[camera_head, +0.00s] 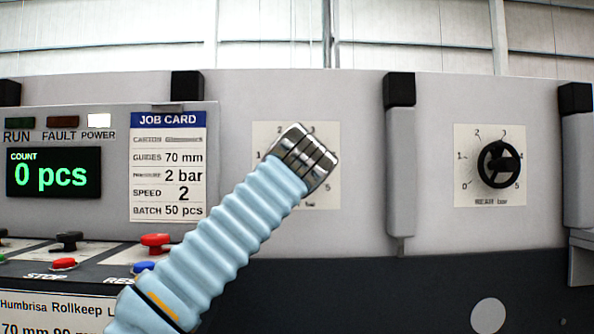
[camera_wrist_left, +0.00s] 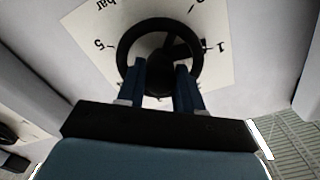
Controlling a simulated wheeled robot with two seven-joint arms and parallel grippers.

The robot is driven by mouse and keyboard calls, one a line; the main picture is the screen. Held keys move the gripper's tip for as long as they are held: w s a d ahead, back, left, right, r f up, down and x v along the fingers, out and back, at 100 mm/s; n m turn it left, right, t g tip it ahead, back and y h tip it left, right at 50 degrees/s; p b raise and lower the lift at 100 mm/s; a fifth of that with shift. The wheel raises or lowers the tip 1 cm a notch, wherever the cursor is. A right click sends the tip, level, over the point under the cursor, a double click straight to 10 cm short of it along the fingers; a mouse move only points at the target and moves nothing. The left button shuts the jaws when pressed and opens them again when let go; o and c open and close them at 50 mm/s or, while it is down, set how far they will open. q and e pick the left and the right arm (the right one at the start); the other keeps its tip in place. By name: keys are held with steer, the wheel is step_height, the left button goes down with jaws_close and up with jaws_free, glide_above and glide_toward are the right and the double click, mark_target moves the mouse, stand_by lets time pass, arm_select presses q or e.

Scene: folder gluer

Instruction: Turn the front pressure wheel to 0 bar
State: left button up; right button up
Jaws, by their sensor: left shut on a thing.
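A black wheel (camera_wrist_left: 160,25) with a round rim shows in the left wrist view, on a pale dial plate (camera_wrist_left: 88,25) marked in bar. The plate's 5 is at left and its 1 at right. A dark spoke runs toward the upper right of the ring. My left gripper (camera_wrist_left: 160,66) is shut on this wheel, its two blue fingers against the lower part. In the head view my left arm's metal wrist (camera_head: 305,158) covers the wheel and most of the plate (camera_head: 328,192). The exact setting is hard to read. My right gripper is not in view.
A second black wheel (camera_head: 499,164) sits on a similar dial further right. Between the dials a grey post (camera_head: 401,170) stands out. A job card (camera_head: 167,165) lists 2 bar; the counter display (camera_head: 53,174) reads 0 pcs. Buttons (camera_head: 155,240) line the lower left panel.

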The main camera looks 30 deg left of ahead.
arm_select(q)
steer(key=n, duration=0.1)
steer(key=n+b, duration=0.1)
steer(key=n, duration=0.3)
steer(key=shift+f, duration=0.25)
steer(key=shift+w+d+n+b, duration=0.1)
steer(key=shift+n+b, duration=0.45)
steer(key=shift+n, duration=1.15)
steer(key=shift+r, duration=0.1)
steer(key=o, duration=0.8)
steer(key=shift+c, duration=0.2)
steer(key=b+v, duration=0.3)
steer(key=v, duration=1.1)
